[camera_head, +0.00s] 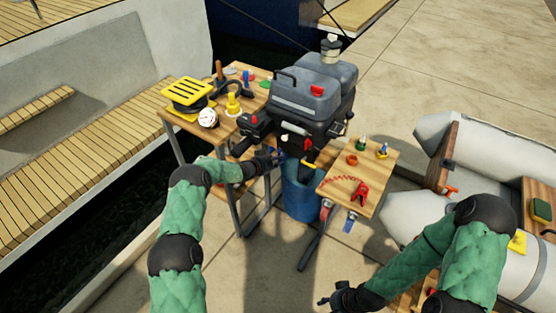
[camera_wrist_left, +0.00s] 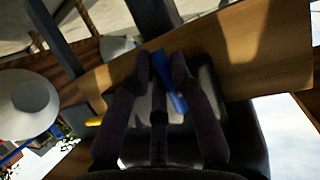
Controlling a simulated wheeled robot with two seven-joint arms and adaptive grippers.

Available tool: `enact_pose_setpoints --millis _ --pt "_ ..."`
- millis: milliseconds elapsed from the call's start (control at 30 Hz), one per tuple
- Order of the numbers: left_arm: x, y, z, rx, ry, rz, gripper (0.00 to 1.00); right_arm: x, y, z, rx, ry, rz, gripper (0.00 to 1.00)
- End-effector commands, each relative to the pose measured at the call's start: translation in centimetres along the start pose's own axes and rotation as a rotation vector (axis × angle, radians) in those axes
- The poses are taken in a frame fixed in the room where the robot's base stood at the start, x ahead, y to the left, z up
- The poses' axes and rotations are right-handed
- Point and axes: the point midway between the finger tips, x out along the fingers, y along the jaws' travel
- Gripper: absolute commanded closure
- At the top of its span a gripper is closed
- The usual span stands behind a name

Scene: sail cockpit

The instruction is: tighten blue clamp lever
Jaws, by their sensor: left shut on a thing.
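Little of the lever shows there past the fingers. My right gripper (camera_head: 338,297) hangs low at the front, apart from the motor and empty-looking. Its finger opening is too small to make out.
A wooden side table (camera_head: 357,180) with a red coiled cord and small fittings stands right of the motor. A blue bucket (camera_head: 299,198) stands beneath. A left table holds a yellow reel (camera_head: 187,93). A grey inflatable boat (camera_head: 437,128) is at the right.

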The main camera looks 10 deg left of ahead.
Motion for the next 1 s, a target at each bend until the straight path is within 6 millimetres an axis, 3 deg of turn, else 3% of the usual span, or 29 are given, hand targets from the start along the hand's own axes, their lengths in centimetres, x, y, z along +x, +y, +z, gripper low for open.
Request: enact_pose_setpoints --millis 67,100,167,200,633,1000 --pt "0.0 0.1 0.1 -0.001 0.000 0.002 1.00 0.0 0.0 0.0 0.000 0.000 0.000 0.59" --pt "0.0 0.1 0.1 -0.001 0.000 0.002 0.73 0.0 0.0 0.0 0.000 0.000 0.000 0.59" --pt "0.0 0.1 0.1 -0.001 0.000 0.002 0.56 0.0 0.0 0.0 0.000 0.000 0.000 0.59" --pt "0.0 0.1 0.1 -0.001 0.000 0.002 0.54 0.0 0.0 0.0 0.000 0.000 0.000 0.59" --pt "-0.6 0.0 0.0 0.000 0.000 0.000 0.54 0.0 0.0 0.0 0.000 0.000 0.000 0.59" --pt "-5.7 -0.1 0.0 -0.002 -0.001 -0.001 0.54 0.0 0.0 0.0 0.000 0.000 0.000 0.59"
